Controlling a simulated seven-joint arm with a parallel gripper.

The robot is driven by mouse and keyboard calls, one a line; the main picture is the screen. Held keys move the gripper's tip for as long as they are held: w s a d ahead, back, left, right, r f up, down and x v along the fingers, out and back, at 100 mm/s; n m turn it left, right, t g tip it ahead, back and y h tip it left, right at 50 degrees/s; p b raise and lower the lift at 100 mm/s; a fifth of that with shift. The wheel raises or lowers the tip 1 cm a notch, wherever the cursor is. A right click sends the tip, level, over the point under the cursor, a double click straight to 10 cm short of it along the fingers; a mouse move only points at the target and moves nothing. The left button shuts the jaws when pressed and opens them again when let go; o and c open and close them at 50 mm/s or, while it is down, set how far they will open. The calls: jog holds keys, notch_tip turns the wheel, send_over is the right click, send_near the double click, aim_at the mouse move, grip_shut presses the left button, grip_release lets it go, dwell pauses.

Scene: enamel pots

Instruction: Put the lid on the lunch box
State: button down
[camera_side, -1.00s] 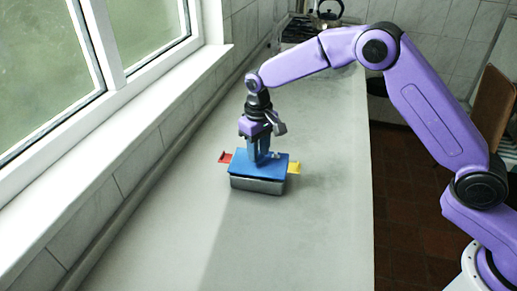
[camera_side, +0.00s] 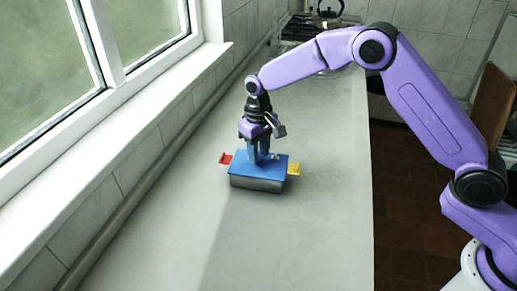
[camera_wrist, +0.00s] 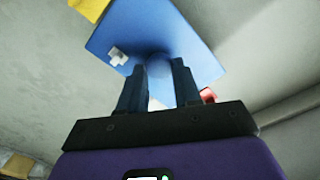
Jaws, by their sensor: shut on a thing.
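The blue lid (camera_side: 243,167) lies over the grey metal lunch box (camera_side: 257,185) on the worktop. It looks level in the side view, and I cannot tell whether it is fully seated. A red clip (camera_side: 225,158) sticks out at the left of the box and a yellow clip (camera_side: 294,169) at the right. My gripper (camera_side: 262,160) points down and is shut on the lid near its middle. In the wrist view the lid (camera_wrist: 190,30) fills the space beyond my fingers (camera_wrist: 160,85), with a white cross-shaped piece (camera_wrist: 117,56) on it. The lid hides the inside of the box.
A kettle (camera_side: 326,12) stands far back on a hob.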

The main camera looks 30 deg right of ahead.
jog(key=c, duration=0.7)
grip_release()
notch_tip(320, 180, up, 17)
jog(key=shift+r, duration=0.2)
jog(key=s+d+n, duration=0.2)
jog(key=s+n, duration=0.1)
jog(key=s, duration=0.7)
jog(key=s+d+n, duration=0.2)
jog(key=s, duration=0.8)
jog(key=s+d+f+n, duration=0.2)
jog(key=s+d, duration=0.4)
jog(key=s, duration=0.3)
jog(key=s+d+f+n, duration=0.2)
jog(key=s+d+f, duration=0.2)
jog(key=s+d, duration=0.3)
jog(key=s, duration=0.2)
jog(key=shift+s+f+n, duration=0.25)
jog(key=shift+s+n, duration=0.05)
jog(key=shift+s, duration=0.1)
